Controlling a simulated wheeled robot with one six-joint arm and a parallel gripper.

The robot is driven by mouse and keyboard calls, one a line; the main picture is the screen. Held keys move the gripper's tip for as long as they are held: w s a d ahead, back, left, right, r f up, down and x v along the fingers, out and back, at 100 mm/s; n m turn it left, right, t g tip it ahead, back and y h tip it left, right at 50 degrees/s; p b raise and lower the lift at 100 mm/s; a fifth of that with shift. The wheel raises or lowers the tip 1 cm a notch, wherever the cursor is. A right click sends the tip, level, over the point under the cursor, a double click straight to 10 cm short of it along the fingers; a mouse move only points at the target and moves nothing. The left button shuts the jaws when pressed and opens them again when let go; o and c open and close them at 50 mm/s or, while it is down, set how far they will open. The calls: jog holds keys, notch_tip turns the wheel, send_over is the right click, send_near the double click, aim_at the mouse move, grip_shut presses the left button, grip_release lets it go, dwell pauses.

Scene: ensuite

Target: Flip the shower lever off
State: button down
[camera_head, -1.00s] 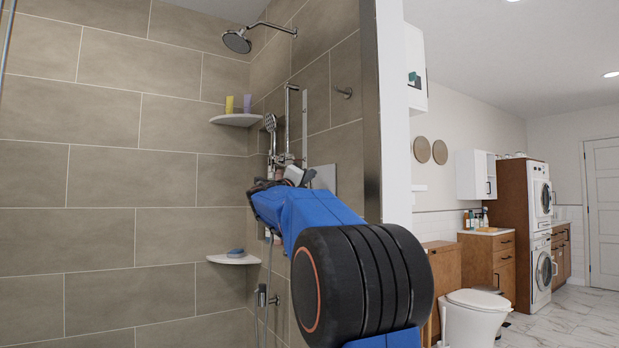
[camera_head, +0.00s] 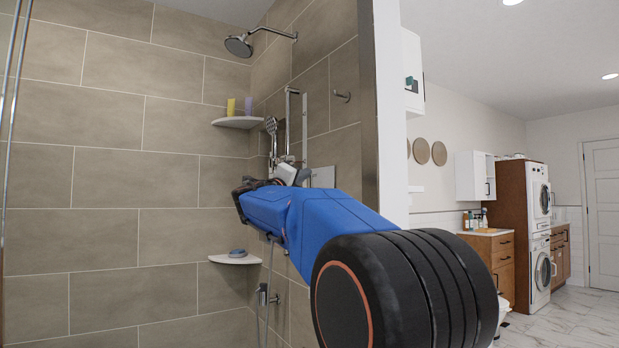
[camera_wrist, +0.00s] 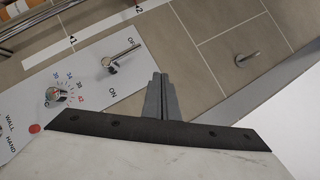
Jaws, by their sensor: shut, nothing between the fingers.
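The shower lever (camera_wrist: 122,57) is a chrome handle on a pale control panel (camera_wrist: 88,68) in the wrist view. Its handle slants up and right from its round base, and its tip lies by the OFF lettering. The ON lettering is below it. My gripper (camera_wrist: 160,78) is shut and empty, with its grey fingers to the right of and below the lever in the picture, apart from it. In the head view part of the panel (camera_head: 323,177) shows behind my arm; the lever cannot be made out there.
A temperature dial (camera_wrist: 55,97) sits on the panel left of the lever. A wall hook (camera_wrist: 247,57) is to the right. The hand shower (camera_head: 271,125), corner shelf (camera_head: 237,122) and lower shelf (camera_head: 235,259) are near my arm. A wall edge (camera_head: 388,110) stands right of it.

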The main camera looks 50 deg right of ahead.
jog(key=shift+s+a, duration=0.25)
jog(key=shift+a, duration=0.35)
jog(key=shift+s+a, duration=0.2)
jog(key=shift+a, duration=0.4)
jog(key=s+a+f+m+y, duration=0.4)
jog(key=a+f+m, duration=0.15)
jog(key=f, duration=0.55)
jog(key=s+a+f+m+y, duration=0.4)
jog(key=f+m, duration=0.2)
jog(key=f, duration=0.5)
jog(key=s+a+f+m+y, duration=0.3)
jog(key=s+a+f+m, duration=0.25)
jog(key=f, duration=0.55)
jog(key=s+a+f+m+y, duration=0.5)
jog(key=s+a+f+m, duration=0.2)
jog(key=a+f, duration=0.4)
jog(key=s+a+f+m+y, duration=0.5)
jog(key=a+f+m, duration=0.3)
jog(key=f, duration=0.5)
jog(key=s+a, duration=0.1)
jog(key=a, duration=0.1)
jog(key=shift+s+a+m+g, duration=0.3)
jog(key=shift+s+a+g, duration=0.05)
jog(key=shift+s+g, duration=0.05)
